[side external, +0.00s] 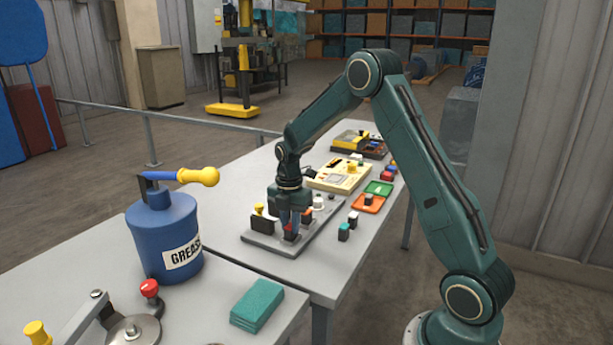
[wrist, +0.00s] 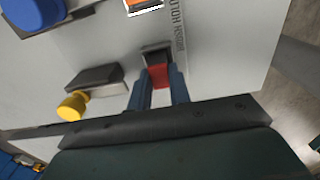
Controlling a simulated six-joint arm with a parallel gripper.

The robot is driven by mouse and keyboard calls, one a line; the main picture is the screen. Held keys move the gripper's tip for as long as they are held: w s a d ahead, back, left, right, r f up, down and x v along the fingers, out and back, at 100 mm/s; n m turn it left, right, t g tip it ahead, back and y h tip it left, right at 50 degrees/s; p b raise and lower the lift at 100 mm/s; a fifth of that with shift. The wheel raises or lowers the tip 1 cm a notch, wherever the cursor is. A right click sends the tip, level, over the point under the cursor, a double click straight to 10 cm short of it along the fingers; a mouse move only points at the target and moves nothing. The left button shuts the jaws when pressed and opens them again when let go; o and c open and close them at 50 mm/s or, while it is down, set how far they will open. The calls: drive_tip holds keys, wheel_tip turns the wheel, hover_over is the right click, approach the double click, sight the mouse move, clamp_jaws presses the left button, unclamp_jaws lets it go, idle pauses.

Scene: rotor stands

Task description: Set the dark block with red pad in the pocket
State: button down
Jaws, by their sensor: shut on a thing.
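My gripper (side external: 291,228) points down over the grey plate (side external: 262,243) at the front of the table, shut on the dark block with red pad (side external: 290,232). In the wrist view the red pad (wrist: 159,76) shows between the two blue fingers (wrist: 158,88). A dark-edged rectangular shape (wrist: 156,53) lies just beyond the red pad; it may be the pocket's rim or part of the block. I cannot tell whether the block is inside the pocket or above it.
A dark block with a yellow knob (side external: 261,220) stands close left of my gripper on the plate; the knob (wrist: 72,106) shows in the wrist view. Small teal (side external: 344,232) and red-topped blocks stand at right. A blue grease can (side external: 165,240) stands at front left.

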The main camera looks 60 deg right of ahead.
idle(0.3)
drive_tip(key=c, duration=0.7)
unclamp_jaws()
drive_tip(key=shift+c, duration=0.2)
drive_tip(key=shift+w, duration=0.1)
drive_tip(key=shift+w+r, duration=0.1)
drive_tip(key=shift+r, duration=1.45)
drive_tip(key=shift+s+r, duration=0.2)
drive_tip(key=shift+r, duration=2.25)
